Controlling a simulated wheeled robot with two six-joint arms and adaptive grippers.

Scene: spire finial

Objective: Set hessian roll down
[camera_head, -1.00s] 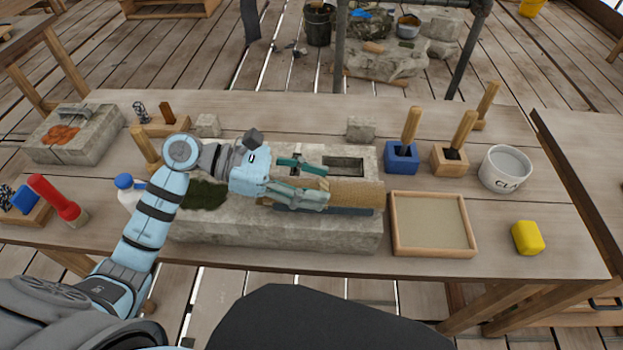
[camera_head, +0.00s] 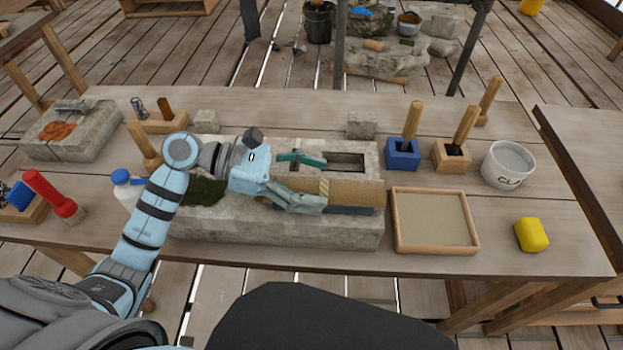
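The hessian roll (camera_head: 355,192) is a tan cylinder with a paler band near its left end. It lies sideways along the right front part of the long stone block (camera_head: 280,234), above a dark strip. My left gripper (camera_head: 322,183) is at the roll's left end, with its green fingers spread apart, one on the far side and one on the near side. It looks open; whether a finger still touches the roll I cannot tell. The roll's left end is partly hidden by the gripper. My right gripper is not in view.
A dark rectangular recess (camera_head: 345,161) is in the block behind the roll, and green moss (camera_head: 205,191) is at its left. A shallow wooden-framed tray (camera_head: 434,246) sits close to its right. A blue holder (camera_head: 403,154), white pot (camera_head: 507,165) and yellow block (camera_head: 531,235) stand farther right.

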